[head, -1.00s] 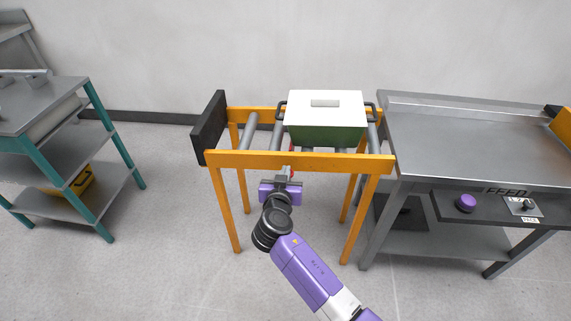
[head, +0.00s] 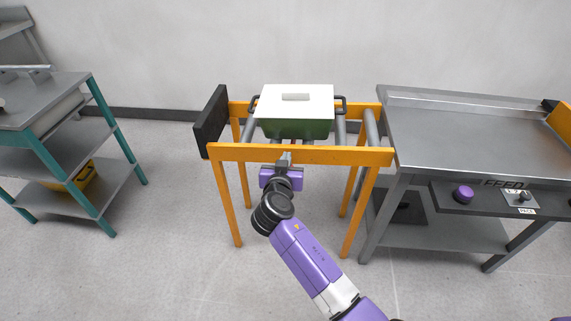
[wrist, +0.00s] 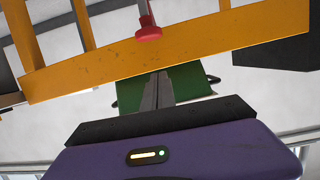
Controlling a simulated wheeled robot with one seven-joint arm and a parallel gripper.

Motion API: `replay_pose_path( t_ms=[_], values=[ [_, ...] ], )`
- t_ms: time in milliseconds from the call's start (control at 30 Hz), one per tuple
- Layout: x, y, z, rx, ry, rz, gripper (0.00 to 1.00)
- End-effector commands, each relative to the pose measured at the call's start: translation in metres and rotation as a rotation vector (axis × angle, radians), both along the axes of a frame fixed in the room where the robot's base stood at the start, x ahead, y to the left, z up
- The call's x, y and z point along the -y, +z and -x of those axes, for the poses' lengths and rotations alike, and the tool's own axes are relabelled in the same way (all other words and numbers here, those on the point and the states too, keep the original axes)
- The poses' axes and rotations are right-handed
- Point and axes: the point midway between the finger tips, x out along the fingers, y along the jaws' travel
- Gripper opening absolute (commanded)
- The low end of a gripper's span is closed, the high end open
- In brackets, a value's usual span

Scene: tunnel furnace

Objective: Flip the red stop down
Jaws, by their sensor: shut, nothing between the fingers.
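The red stop (wrist: 148,31) shows in the wrist view as a red knob on a short stem at the orange rail (wrist: 150,53). In the head view I cannot make it out behind my gripper and the rail (head: 300,152). My gripper (head: 284,157) is at the front side of the rail, near the middle of the stand. In the wrist view its grey fingers (wrist: 158,90) are together and empty, apart from the red knob in the picture. The green bin with a white lid (head: 294,127) sits on the rollers just behind the rail.
A black end plate (head: 211,121) closes the left end of the orange roller stand. A steel feed table (head: 470,140) with a purple knob (head: 463,194) adjoins on the right. A teal-legged shelf cart (head: 60,150) stands left. The floor between cart and stand is clear.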

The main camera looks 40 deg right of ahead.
Motion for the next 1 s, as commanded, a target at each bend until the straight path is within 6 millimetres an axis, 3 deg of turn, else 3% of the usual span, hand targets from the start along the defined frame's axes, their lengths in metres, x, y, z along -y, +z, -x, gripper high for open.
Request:
replay_pose_path(
  t_ms=[33, 100, 400, 1000],
  values=[
    [-0.016, -0.003, 0.009, -0.005, 0.009, -0.002, 0.0],
    [-0.027, 0.002, 0.018, -0.006, 0.008, -0.002, 0.0],
    [-0.065, 0.016, 0.048, -0.005, 0.007, -0.001, 0.0],
    [-0.073, 0.02, 0.054, -0.003, 0.005, -0.001, 0.0]
  ],
)
